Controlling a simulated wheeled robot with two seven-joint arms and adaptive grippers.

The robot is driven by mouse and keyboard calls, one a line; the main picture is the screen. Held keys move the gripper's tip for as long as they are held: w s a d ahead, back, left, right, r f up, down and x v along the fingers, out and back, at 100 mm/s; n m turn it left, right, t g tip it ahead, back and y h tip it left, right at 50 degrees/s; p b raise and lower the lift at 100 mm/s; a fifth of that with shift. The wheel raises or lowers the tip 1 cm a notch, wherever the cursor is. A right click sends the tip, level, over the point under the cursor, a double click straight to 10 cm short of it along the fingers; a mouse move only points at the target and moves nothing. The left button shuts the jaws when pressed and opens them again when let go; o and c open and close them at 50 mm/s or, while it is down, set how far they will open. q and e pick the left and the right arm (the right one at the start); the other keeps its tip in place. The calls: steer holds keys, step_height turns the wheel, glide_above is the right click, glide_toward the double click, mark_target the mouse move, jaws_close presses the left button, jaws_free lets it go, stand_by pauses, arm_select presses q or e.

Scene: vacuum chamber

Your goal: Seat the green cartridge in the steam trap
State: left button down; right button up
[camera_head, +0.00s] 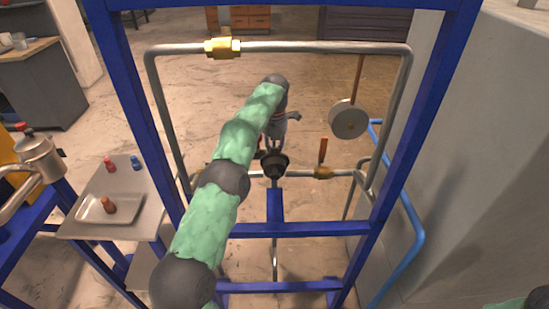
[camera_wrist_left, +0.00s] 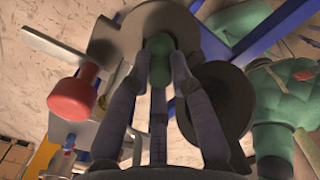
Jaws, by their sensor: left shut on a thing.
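The green cartridge (camera_wrist_left: 159,68) shows in the left wrist view between the fingertips of my left gripper (camera_wrist_left: 160,52), which is shut on it. In the head view my left gripper (camera_head: 271,148) is beyond the arm, just above the dark round steam trap (camera_head: 274,166) on the lower pipe. The cartridge cannot be made out there. In the wrist view a dark grey round body (camera_wrist_left: 115,35) lies behind the fingertips; I cannot tell whether the cartridge touches or enters it. My right gripper is out of view.
A blue frame (camera_head: 300,229) surrounds the pipes. A valve with an orange-red lever (camera_head: 323,151) and a round gauge (camera_head: 348,120) are right of the trap. On the left, a side table (camera_head: 82,220) holds a red cartridge (camera_head: 109,163), a blue one (camera_head: 136,163) and a tray (camera_head: 88,208) with a red-brown piece.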

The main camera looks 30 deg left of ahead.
arm_select(q)
steer(key=shift+f+b, duration=0.4)
steer(key=shift+f, duration=0.95)
steer(key=shift+f, duration=0.1)
steer(key=c, duration=1.1)
jaws_free()
step_height(320, 180, up, 12)
steer(key=p, duration=0.6)
